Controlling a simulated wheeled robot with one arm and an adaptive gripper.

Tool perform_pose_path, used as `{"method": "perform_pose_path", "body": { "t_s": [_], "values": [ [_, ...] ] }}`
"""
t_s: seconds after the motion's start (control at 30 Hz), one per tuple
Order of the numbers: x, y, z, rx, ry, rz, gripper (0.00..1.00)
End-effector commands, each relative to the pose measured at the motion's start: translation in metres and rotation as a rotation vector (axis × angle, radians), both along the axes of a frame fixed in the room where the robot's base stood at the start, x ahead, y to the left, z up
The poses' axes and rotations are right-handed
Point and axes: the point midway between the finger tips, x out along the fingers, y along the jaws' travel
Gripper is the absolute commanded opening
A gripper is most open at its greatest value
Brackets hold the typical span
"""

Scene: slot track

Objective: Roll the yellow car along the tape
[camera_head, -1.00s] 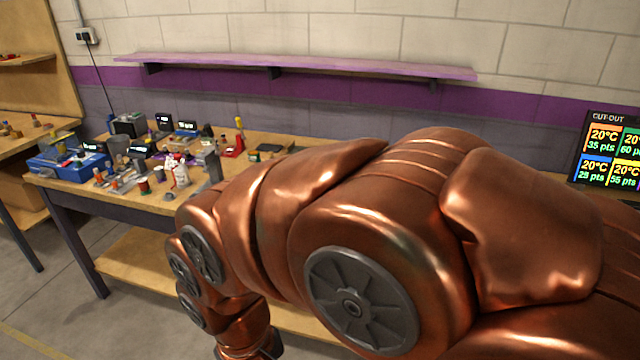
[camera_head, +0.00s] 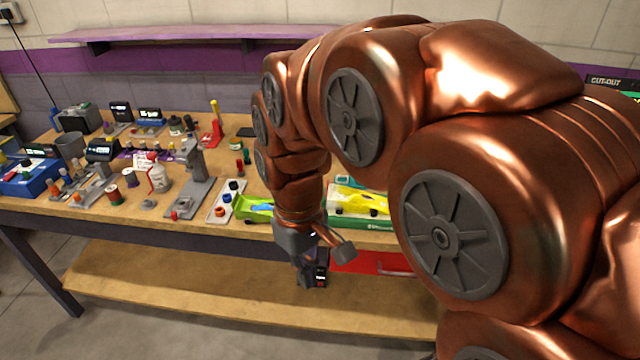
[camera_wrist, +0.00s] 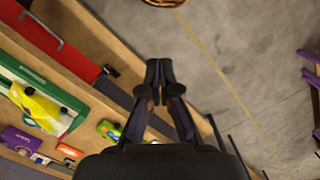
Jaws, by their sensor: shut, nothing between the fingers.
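The yellow car (camera_head: 358,200) sits near the bench's front edge, on or at a green-edged white base (camera_head: 365,223); my arm covers part of that area. The car also shows at the left of the wrist view (camera_wrist: 38,108), with dark wheels. My gripper (camera_head: 314,280) hangs in front of the bench edge, to the left of and nearer than the car. In the wrist view my gripper (camera_wrist: 158,75) has its fingertips together, with nothing between them, over the floor side of the bench. I cannot make out a tape on the bench top.
A green toy car (camera_head: 255,208) and a tray of coloured pegs (camera_head: 228,202) lie left of the yellow car. A grey stand (camera_head: 193,180) and several small items crowd the bench's left part. A red drawer (camera_head: 365,262) hangs below the edge. A yellow line (camera_wrist: 215,75) crosses the floor.

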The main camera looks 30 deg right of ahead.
Motion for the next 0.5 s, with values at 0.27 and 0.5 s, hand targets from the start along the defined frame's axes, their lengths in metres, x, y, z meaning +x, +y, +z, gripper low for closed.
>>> {"method": "perform_pose_path", "body": {
  "t_s": [0.27, 0.5],
  "values": [
    [0.09, -0.037, 0.021, 0.013, -0.03, 0.148, 0.0],
    [0.161, -0.073, 0.028, 0.024, -0.056, 0.296, 0.0]
  ]
}}
